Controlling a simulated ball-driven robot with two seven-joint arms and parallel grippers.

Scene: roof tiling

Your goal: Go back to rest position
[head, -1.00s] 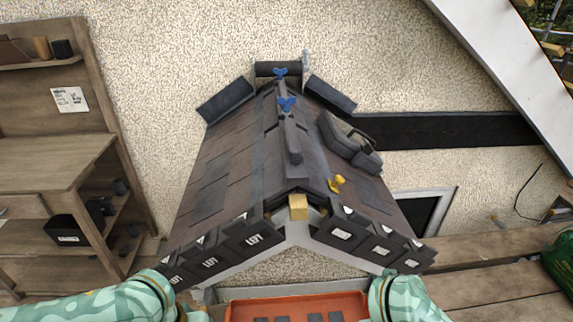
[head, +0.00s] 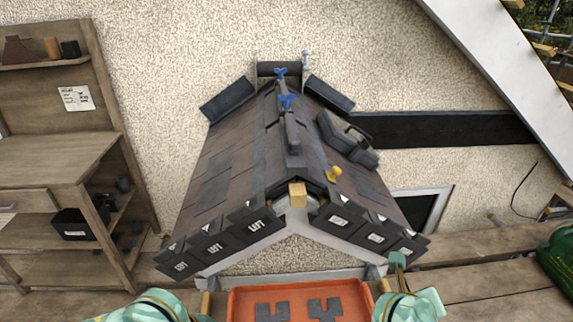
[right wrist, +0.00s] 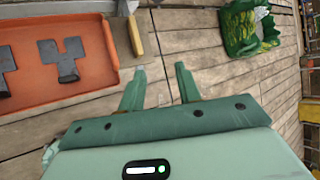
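My right gripper (right wrist: 160,72) is open, with nothing between its fingers in the right wrist view. It points down over the plank floor, beside the orange tray (right wrist: 98,85). In the head view, my right arm shows at the bottom right, just right of the orange tray (head: 236,300). My left arm shows only as a green patterned part at the bottom left edge, and its gripper is out of the frame. The small model roof (head: 225,165) stands ahead of both arms, apart from them, with labelled dark tiles along its front edge.
Dark pieces (head: 325,309) lie in the tray. Blue clips (head: 288,101), a yellow piece (head: 333,174) and a grey case (head: 345,138) sit on the roof. A wooden shelf (head: 50,160) stands left. A green bag (head: 560,255) lies right. Open planks (head: 490,285) lie between.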

